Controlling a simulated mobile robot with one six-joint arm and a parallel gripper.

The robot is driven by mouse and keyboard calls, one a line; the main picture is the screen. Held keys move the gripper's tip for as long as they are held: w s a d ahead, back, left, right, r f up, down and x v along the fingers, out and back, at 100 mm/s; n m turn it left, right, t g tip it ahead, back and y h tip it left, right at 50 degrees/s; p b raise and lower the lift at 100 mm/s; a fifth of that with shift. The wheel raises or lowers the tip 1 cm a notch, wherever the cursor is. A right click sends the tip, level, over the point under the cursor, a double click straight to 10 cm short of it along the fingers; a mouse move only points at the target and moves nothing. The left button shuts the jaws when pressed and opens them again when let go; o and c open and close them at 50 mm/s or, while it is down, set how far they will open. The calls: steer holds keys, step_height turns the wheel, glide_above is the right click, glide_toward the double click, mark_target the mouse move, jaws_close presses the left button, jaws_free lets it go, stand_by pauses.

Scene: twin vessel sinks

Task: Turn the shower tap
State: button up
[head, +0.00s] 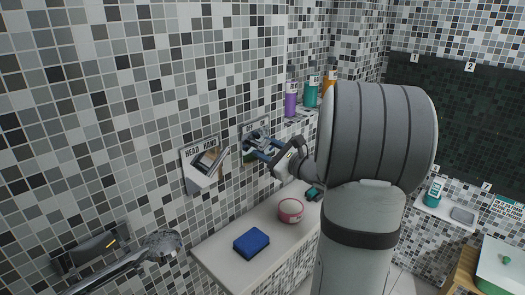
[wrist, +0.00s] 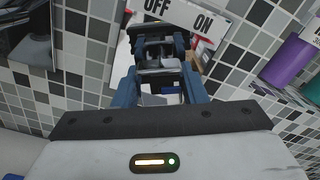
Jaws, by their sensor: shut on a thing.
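The shower tap's plate (head: 247,130) is on the mosaic wall, left of my arm in the head view. In the wrist view the plate (wrist: 205,22) reads OFF at left and ON at right. My gripper (head: 258,143) is at this plate, its blue fingers pointing at the wall. In the wrist view my gripper (wrist: 158,55) is shut on the tap's grey metal handle (wrist: 158,66). The fingers hide most of the handle, so its exact angle is unclear.
A second wall control (head: 203,168), labelled HEAD and HAND, is just left. A shower head (head: 163,243) is at lower left. A ledge below holds a blue sponge (head: 251,242) and a round pink-and-white tub (head: 290,210). Purple (head: 291,101) and teal (head: 311,94) bottles stand on a shelf.

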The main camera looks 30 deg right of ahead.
steer(key=shift+f, duration=0.35)
steer(key=o, duration=1)
steer(key=shift+r, duration=0.15)
steer(key=shift+s+r, duration=0.1)
steer(key=v, duration=0.7)
steer(key=shift+s+d+b, duration=0.15)
steer(key=shift+s+b, duration=0.15)
steer(key=shift+b, duration=0.05)
